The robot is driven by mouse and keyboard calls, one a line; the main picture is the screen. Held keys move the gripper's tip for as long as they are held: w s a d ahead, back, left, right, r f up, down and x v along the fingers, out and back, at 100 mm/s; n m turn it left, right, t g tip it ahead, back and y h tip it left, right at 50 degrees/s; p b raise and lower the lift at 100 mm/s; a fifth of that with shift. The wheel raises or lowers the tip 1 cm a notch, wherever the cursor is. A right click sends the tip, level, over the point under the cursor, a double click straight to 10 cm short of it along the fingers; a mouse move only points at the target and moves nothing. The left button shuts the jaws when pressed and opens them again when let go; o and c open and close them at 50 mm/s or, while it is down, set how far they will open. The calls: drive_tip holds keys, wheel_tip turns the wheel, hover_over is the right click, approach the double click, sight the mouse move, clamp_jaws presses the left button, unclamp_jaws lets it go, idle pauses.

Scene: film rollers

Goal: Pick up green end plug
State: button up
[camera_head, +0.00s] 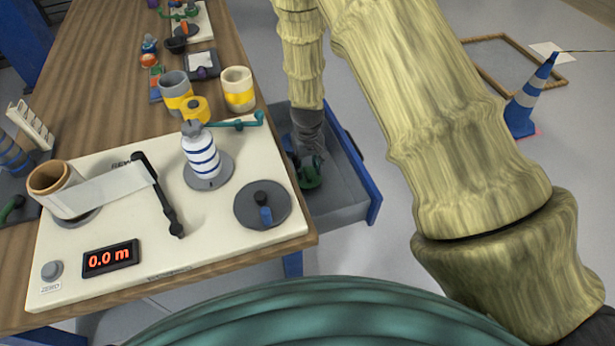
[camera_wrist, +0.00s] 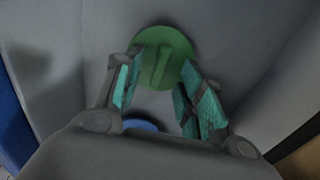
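The green end plug (camera_wrist: 160,50) is a round green disc with a raised ridge across its middle. It lies in the grey open drawer (camera_head: 340,190) beside the workbench; in the head view only a green part (camera_head: 313,180) shows under my gripper (camera_head: 305,158). In the wrist view my gripper (camera_wrist: 162,70) has its two teal-padded fingers apart, one on each side of the ridge, with their tips over or near the disc's edges. A gap shows between fingers and ridge. Whether the tips touch the disc cannot be told.
A blue round thing (camera_wrist: 142,125) lies partly hidden under my gripper. The drawer walls and blue drawer front (camera_head: 368,190) are close around it. The workbench (camera_head: 110,100) at left carries a white machine board (camera_head: 110,215), cups and rollers. A blue-and-white cone (camera_head: 527,100) stands on the floor at right.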

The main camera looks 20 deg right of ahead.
drive_tip(key=shift+f, duration=1.2)
clamp_jaws()
drive_tip(key=shift+r, duration=0.15)
